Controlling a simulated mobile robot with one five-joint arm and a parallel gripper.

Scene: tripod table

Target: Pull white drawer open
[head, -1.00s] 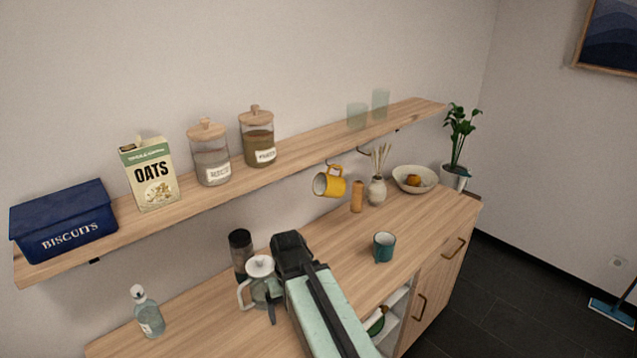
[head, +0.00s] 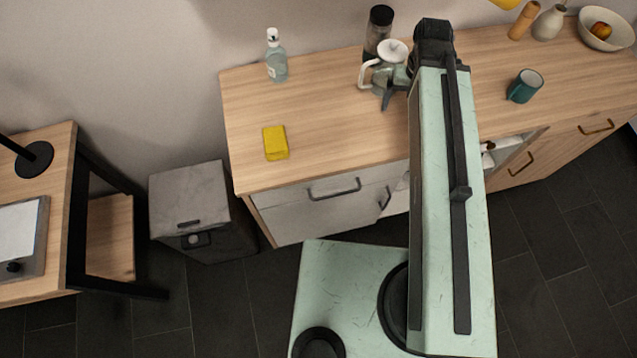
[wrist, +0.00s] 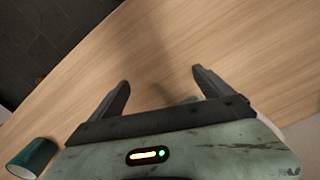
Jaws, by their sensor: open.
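The white drawer (head: 300,212) is in the front of the wooden counter, low in the middle of the head view. Its front looks flush with the cabinet, and it has a dark bar handle (head: 335,188). My gripper shows in the wrist view (wrist: 163,90) with its two dark fingers spread and nothing between them. In the head view, my own arm hides part of the cabinet to the right of the drawer.
A yellow sponge (head: 275,142) lies above the drawer. A soap bottle (head: 277,55), a teapot (head: 392,52) and a teal mug (head: 524,86) stand on the counter. A grey bin (head: 190,200) stands left of the counter. Dark floor lies in front.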

